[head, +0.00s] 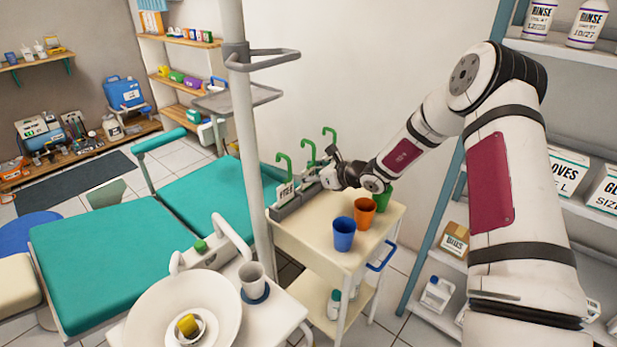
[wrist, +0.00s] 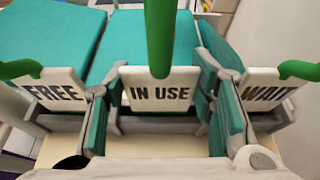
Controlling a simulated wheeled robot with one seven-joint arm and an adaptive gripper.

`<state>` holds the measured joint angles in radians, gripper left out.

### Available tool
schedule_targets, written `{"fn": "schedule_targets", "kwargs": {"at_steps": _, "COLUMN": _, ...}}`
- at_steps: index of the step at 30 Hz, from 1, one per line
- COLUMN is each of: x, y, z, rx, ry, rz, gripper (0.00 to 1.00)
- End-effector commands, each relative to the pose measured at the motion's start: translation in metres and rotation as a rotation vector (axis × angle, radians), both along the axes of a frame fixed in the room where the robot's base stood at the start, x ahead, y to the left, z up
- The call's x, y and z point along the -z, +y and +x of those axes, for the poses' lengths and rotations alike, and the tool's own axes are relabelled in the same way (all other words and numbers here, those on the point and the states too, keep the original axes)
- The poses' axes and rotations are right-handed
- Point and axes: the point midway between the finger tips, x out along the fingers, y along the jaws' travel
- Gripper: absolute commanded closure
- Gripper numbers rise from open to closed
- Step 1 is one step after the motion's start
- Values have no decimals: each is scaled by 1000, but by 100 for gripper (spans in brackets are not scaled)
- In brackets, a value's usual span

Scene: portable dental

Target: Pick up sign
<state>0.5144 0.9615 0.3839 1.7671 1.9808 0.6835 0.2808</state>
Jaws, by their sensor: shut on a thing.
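Three white signs with green hooks stand in a row in a grey rack (head: 292,208) on a cream cart. The FREE sign (wrist: 55,90) is at left, the IN USE sign (wrist: 158,89) in the middle and the WAIT sign (wrist: 266,90) at right in the wrist view. My gripper (wrist: 160,100) has its teal-padded fingers on either side of the IN USE sign and is shut on its edges. The sign is upright, its lower edge at the rack. In the head view, my gripper (head: 326,178) hides most of the middle and far signs; their hooks show.
A blue cup (head: 344,234), an orange cup (head: 365,213) and a green cup (head: 383,197) stand on the cart near my wrist. A pole (head: 247,130) and a teal dental chair (head: 105,235) are left of the rack. Shelves stand at right.

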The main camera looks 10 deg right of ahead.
Motion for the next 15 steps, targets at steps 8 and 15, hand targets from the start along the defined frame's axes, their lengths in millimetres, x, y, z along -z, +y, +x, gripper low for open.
{"fn": "schedule_targets", "kwargs": {"at_steps": 8, "x": -7, "y": 0, "z": 0, "rx": 0, "ry": -1, "rz": 0, "gripper": 77}}
{"fn": "schedule_targets", "kwargs": {"at_steps": 15, "x": -36, "y": 0, "z": -1, "rx": -1, "ry": -3, "rz": 0, "gripper": 77}}
